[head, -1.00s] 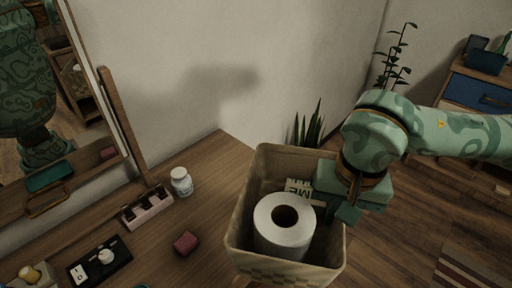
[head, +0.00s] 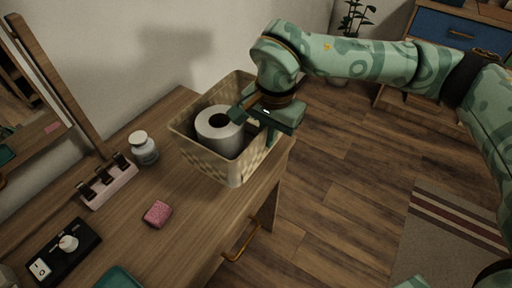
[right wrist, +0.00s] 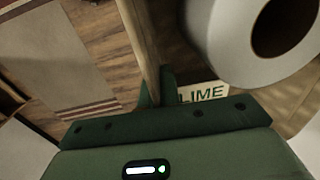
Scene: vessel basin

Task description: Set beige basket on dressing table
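The beige basket (head: 240,167) is woven and open-topped, and is upright with a slight tilt. It is over the right end of the wooden dressing table (head: 185,225); I cannot tell whether its base touches the top. A white toilet roll (head: 219,132) is inside it and also shows in the right wrist view (right wrist: 232,60). My right gripper (head: 256,122) is shut on the basket's right wall; in the right wrist view the rim (right wrist: 140,40) runs down between the fingers (right wrist: 154,88). A label reading "LIME" (right wrist: 204,95) lies inside the basket. My left gripper is not in view.
On the table are a white-capped jar (head: 144,150), a pink holder (head: 110,186), a pink sponge (head: 157,214), a black tray (head: 64,250) and a teal tray (head: 119,279). A mirror stands at the left. The wall is behind; open floor lies to the right.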

